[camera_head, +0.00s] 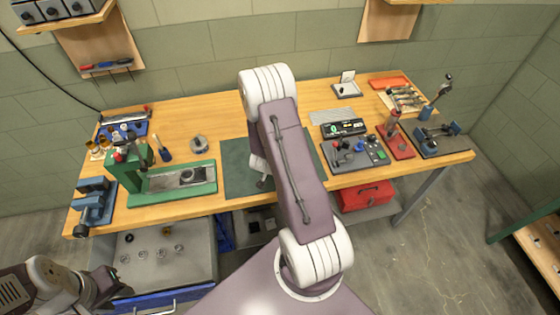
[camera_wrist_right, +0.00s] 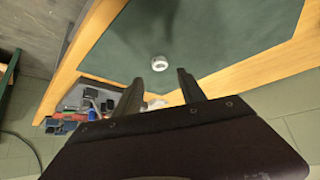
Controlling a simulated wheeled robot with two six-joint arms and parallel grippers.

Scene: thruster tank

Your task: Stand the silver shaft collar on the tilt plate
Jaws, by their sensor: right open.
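The silver shaft collar (camera_wrist_right: 159,63) rests on the dark green mat (camera_wrist_right: 215,40) in the right wrist view. My right gripper (camera_wrist_right: 160,77) is open and empty, its fingertips pointing toward the collar, with the collar ahead of the gap between them. In the head view my right arm hides the collar and most of that gripper. A small grey stand with a leaning white plate (camera_head: 347,77) is at the back right of the bench; it may be the tilt plate, but I cannot be sure. My left gripper (camera_head: 108,286) is low at the left, away from the bench top; its jaw opening is unclear.
A green press (camera_head: 172,186) and blue vise (camera_head: 94,205) stand on the left of the bench (camera_head: 225,115). A control panel (camera_head: 352,155), red tool stand (camera_head: 395,140) and dark fixture (camera_head: 440,138) stand on the right. An open drawer (camera_head: 150,262) sticks out below left.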

